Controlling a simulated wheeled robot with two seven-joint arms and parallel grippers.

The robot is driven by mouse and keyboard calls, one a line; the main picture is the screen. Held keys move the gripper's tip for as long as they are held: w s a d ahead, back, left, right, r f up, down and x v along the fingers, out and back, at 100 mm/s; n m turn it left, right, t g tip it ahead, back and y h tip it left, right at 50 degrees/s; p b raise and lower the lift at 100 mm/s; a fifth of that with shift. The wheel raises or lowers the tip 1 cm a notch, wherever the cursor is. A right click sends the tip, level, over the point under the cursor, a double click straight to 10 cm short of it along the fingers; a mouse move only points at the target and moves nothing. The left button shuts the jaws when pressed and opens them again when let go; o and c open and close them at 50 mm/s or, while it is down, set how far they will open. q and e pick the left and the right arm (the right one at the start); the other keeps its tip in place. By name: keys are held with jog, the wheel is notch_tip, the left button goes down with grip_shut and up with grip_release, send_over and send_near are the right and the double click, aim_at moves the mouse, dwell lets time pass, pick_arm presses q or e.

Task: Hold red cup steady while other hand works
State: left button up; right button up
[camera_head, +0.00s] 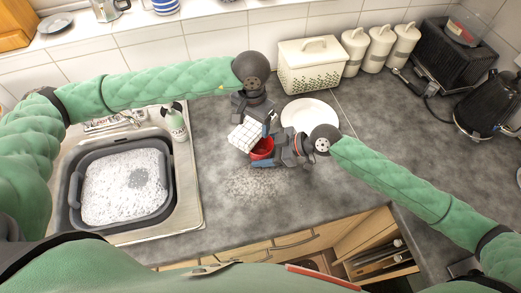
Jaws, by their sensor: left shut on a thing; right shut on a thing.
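The red cup (261,150) is over the grey worktop in the middle of the head view. My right gripper (277,155) reaches it from the right and is shut on it. A white cloth with a grid pattern (244,137) is just left of the cup and hides part of it. My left gripper (262,122) comes from above and is shut on the cloth, close against the cup's upper side. I cannot tell whether the cloth touches the cup or whether the cup's base rests on the worktop.
A white plate (308,113) lies behind my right gripper. A grey basin of suds (74,187) sits in the sink at left, with a soap bottle (176,125) beside it. A cream bread bin (311,67) and canisters (380,46) stand at the back. The front worktop is clear except for a pale, speckled patch (252,184).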

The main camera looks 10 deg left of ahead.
aim_at(242, 137)
pick_arm(q)
jog(key=shift+w, duration=0.1)
dwell(0.3)
jog(key=shift+s+a, duration=0.35)
jog(key=shift+s, duration=0.25)
jog(key=shift+s+a, duration=0.3)
jog(key=shift+s, duration=0.3)
jog(key=shift+s, duration=0.15)
jog(key=shift+s+a+f, duration=0.1)
jog(key=shift+s+a, duration=0.25)
jog(key=shift+s, duration=0.2)
jog(key=shift+s+a, duration=0.35)
jog(key=shift+s, duration=0.2)
jog(key=shift+w, duration=0.1)
jog(key=shift+w+d, duration=0.4)
jog(key=shift+w, duration=0.2)
jog(key=shift+w+d, duration=0.35)
jog(key=shift+w, duration=0.25)
